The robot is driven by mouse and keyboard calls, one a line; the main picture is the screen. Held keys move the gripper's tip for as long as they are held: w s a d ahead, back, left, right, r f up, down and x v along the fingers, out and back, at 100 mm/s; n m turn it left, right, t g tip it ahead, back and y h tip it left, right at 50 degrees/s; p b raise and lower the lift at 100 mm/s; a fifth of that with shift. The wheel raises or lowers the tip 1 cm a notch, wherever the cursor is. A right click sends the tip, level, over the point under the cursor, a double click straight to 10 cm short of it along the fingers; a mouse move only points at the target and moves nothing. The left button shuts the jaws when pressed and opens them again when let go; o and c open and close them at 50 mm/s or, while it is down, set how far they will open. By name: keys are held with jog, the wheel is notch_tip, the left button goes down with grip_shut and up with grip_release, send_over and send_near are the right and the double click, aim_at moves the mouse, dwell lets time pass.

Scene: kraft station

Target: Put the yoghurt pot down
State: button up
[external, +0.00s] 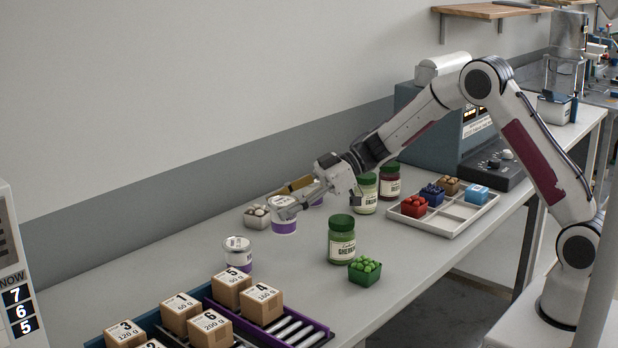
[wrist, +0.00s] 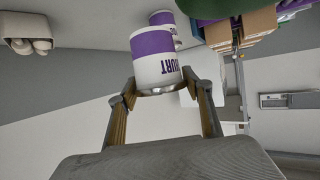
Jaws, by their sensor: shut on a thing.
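My gripper (external: 291,208) is shut on a white yoghurt pot (external: 284,227) with a purple band. In the wrist view the two fingers (wrist: 167,92) are at either side of this pot (wrist: 157,62), near its metallic lid end, with its lettering upside down. In the external view the pot looks upright; I cannot tell whether its base touches the table. A second, similar pot (external: 238,252) stands to its left, nearer the camera. A similar pot (wrist: 162,18) shows beyond the held one in the wrist view. Something white and purple is mostly hidden behind my gripper.
A gherkin jar (external: 342,240) and a green tub (external: 364,271) stand to the right. Numbered boxes (external: 232,288) fill the front left. A compartment tray (external: 460,212) is at the right. Bare table lies between.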

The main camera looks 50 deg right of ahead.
aim_at(276, 196)
jog(key=w, duration=0.1)
jog(key=w+r, duration=0.1)
jog(key=w, duration=0.1)
jog(key=shift+d+r, duration=0.2)
jog(key=shift+d, duration=0.1)
jog(key=shift+w+a+r, duration=0.1)
jog(key=shift+w+r, duration=0.25)
jog(key=shift+r, duration=0.35)
notch_tip(276, 196, down, 6)
jog(key=shift+f, duration=0.15)
jog(key=shift+f, duration=1.85)
jog(key=shift+f, duration=0.15)
